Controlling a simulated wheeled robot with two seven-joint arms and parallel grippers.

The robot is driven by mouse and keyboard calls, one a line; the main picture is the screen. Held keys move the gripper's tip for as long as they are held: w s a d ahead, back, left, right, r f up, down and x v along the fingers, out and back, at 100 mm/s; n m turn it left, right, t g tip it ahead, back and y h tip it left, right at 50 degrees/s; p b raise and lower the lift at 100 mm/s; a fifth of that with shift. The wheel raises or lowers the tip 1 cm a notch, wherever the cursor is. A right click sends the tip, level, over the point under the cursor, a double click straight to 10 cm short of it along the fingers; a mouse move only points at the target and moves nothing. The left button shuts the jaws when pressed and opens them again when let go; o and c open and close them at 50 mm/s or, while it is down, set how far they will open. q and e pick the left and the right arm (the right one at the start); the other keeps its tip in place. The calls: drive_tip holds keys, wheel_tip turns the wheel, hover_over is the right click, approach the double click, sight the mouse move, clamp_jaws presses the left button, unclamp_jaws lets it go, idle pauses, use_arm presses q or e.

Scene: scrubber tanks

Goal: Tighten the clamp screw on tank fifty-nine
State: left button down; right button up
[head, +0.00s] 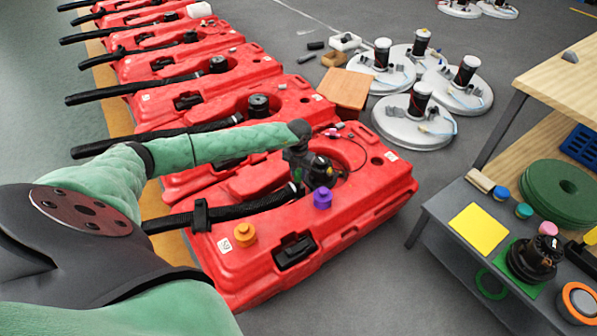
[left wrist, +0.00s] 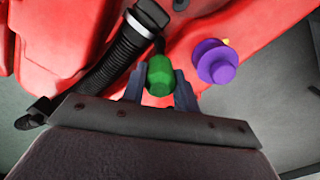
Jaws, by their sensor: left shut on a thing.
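The nearest red tank (head: 360,205) bears a small white label (head: 224,244) that seems to read 59. My left gripper (head: 318,172) is over the top of this tank, beside its round opening. In the left wrist view my left gripper (left wrist: 160,88) is shut on a green faceted knob (left wrist: 160,72), which looks like the clamp screw's head, next to a black ribbed hose (left wrist: 108,72). In the head view the gripper hides that knob. A purple knob (head: 322,198) stands close by on the tank; it also shows in the left wrist view (left wrist: 216,62). My right gripper is out of view.
An orange knob (head: 244,234) and a black latch (head: 295,250) are on the same tank. More red tanks (head: 165,65) line up behind. A grey bench (head: 470,250) with parts stands at the right. White round discs (head: 415,130) lie on the floor beyond.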

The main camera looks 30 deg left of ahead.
use_arm(q)
drive_tip(key=shift+m+b, duration=0.45)
drive_tip(key=shift+m, duration=0.35)
drive_tip(key=m+b, duration=0.1)
drive_tip(key=m, duration=0.3)
drive_tip(key=shift+b, duration=0.35)
drive_tip(key=m+b, duration=0.1)
drive_tip(key=m, duration=0.2)
drive_tip(key=shift+m, duration=0.9)
drive_tip(key=shift+b, duration=0.35)
